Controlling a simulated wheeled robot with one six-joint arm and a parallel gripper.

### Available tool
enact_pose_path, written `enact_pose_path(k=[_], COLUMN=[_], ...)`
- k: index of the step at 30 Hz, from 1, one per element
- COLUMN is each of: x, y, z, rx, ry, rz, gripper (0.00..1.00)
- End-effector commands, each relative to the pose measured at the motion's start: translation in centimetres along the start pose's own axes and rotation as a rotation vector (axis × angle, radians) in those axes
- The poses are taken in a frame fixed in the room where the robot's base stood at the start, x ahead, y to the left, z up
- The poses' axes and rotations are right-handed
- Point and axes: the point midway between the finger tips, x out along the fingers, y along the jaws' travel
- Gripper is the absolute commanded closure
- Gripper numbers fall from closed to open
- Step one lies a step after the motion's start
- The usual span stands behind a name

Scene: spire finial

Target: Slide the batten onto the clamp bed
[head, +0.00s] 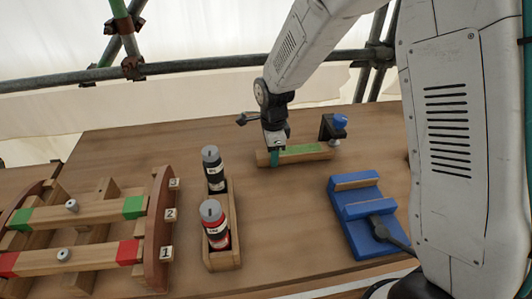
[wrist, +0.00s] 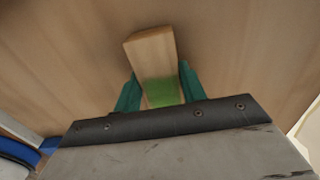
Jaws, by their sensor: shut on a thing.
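The batten (head: 306,152) is a wooden bar with a green stretch along its top. It lies low over the back of the table, running left to right. My gripper (head: 274,158) comes down from above near its left end. In the wrist view the teal fingers (wrist: 160,92) are shut on the batten (wrist: 152,52) at its green part, with a bare wooden end beyond them. The black clamp with a blue knob (head: 333,127) stands by the batten's right end. I cannot tell whether the batten touches the table or the clamp.
A blue fixture (head: 352,216) with a dark lever sits front right. A wooden holder (head: 222,260) with two bottles stands left of centre. A wooden rack (head: 160,235) with red- and green-ended bars fills the left. Table between holder and fixture is clear.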

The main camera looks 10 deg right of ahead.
Motion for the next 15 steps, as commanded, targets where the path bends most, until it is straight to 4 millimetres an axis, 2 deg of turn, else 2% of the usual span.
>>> enact_pose_path(k=[15], x=[0.0], y=[0.0], z=[-4.3], rx=[0.002], ry=[0.0], rz=[0.0], gripper=[0.91])
